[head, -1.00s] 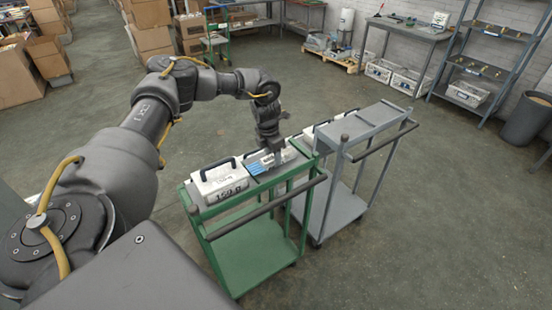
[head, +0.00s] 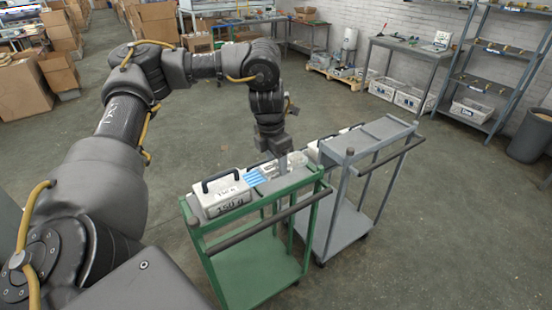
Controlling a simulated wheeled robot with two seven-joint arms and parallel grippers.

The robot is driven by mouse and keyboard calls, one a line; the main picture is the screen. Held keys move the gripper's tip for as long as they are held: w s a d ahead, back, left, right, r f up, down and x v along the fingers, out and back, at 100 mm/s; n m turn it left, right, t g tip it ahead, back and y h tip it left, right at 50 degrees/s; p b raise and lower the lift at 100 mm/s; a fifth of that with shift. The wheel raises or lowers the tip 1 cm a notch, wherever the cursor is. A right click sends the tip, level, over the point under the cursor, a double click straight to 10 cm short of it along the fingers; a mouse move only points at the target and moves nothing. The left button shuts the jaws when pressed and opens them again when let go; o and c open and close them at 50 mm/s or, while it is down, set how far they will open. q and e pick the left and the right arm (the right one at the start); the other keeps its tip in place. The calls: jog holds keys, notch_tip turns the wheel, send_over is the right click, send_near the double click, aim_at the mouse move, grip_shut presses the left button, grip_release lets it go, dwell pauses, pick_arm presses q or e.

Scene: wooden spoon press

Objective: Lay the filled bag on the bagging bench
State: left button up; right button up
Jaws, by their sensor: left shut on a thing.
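My left gripper (head: 284,161) reaches down over the far right part of the green cart's top (head: 285,181). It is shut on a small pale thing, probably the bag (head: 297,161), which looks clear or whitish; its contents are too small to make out. Blue sticks or stripes (head: 256,178) lie on the cart top just left of the gripper. A white box with a black handle (head: 222,194), marked with a gram weight, stands at the cart's left end. My right gripper is not in view. I cannot tell which table is the bagging bench.
A grey cart (head: 385,128) stands against the right side of the green one. A grey table (head: 405,46) with small items stands at the back wall, with white crates (head: 412,100) below. A shelf rack (head: 487,85) and dark bin (head: 530,130) are at right. Floor is open around the carts.

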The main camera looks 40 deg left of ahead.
aim_at(277, 171)
pick_arm(q)
jog(key=shift+s+d+r, duration=0.3)
jog(key=shift+s+d, duration=0.15)
jog(key=shift+s, duration=0.15)
jog(key=shift+s+d+r, duration=0.3)
jog(key=shift+s+d, duration=0.15)
jog(key=shift+s, duration=0.15)
jog(key=s+d+f+m+g, duration=0.1)
jog(key=s+d+f+m, duration=0.15)
jog(key=d+m, duration=0.7)
jog(key=s+d+f+m+g, duration=0.1)
jog(key=d+f+m, duration=0.4)
jog(key=m, duration=0.8)
jog(key=s+f+m, duration=0.3)
jog(key=f+m, duration=0.1)
jog(key=f, duration=0.9)
jog(key=shift+s+d+f+g, duration=0.15)
jog(key=shift+s+f+g, duration=0.15)
jog(key=shift+s+f, duration=0.1)
